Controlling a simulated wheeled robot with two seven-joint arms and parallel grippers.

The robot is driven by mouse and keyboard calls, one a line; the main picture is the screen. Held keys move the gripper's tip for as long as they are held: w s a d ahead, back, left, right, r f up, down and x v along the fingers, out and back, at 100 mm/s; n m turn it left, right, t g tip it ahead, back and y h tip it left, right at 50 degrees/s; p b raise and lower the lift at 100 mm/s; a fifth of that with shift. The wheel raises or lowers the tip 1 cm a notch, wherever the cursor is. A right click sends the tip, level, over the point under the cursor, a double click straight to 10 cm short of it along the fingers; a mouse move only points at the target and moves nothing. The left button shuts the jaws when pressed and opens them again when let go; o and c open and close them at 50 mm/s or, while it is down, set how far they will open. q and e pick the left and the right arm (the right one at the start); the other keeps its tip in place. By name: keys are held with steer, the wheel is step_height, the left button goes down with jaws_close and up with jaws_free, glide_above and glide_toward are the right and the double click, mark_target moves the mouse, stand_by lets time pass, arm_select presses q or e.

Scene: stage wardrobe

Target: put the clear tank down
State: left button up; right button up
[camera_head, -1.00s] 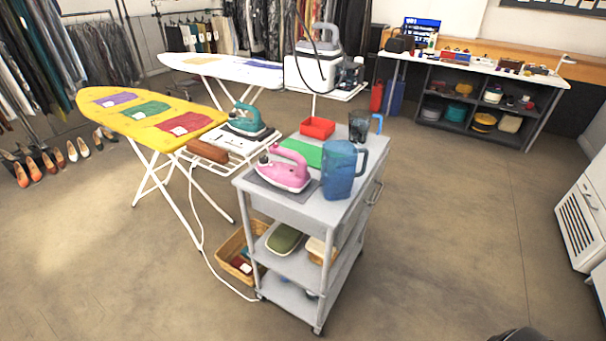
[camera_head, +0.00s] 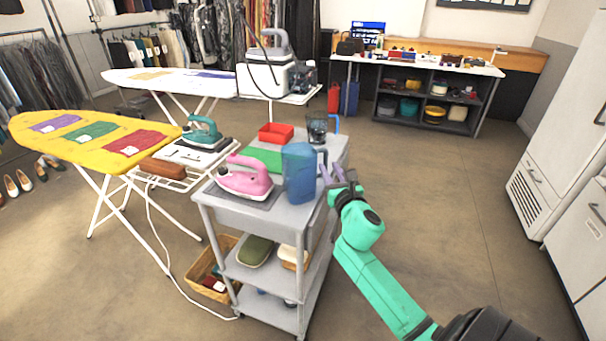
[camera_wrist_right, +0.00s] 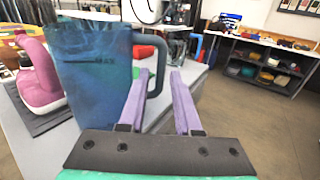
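A blue see-through tank (camera_head: 299,173) with a handle stands upright at the right front of the grey cart's top (camera_head: 268,212). It fills the left of the right wrist view (camera_wrist_right: 92,72), with a MAX mark on it. A second, clear smoky tank (camera_head: 317,128) with a blue handle stands upright farther back on the cart. My right gripper (camera_head: 341,172) is at the right of the blue tank. It is open and empty, its two purple fingers (camera_wrist_right: 161,90) apart, close to the blue tank's handle (camera_wrist_right: 157,88). I cannot tell whether they touch it. My left gripper is out of view.
A pink iron (camera_head: 245,178) stands left of the blue tank. A green mat (camera_head: 262,157) and a red tray (camera_head: 276,133) lie behind. A yellow ironing board (camera_head: 90,142) is at the left. The floor right of the cart is clear up to the white cabinets (camera_head: 560,190).

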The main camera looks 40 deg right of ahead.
mark_target(326, 161)
steer(key=x, duration=0.4)
steer(key=shift+w+d+r, duration=0.15)
steer(key=shift+w, duration=0.05)
steer(key=shift+w+d, duration=0.1)
steer(key=shift+w, duration=0.2)
steer(key=shift+s, duration=0.1)
jaws_close()
stand_by(0.8)
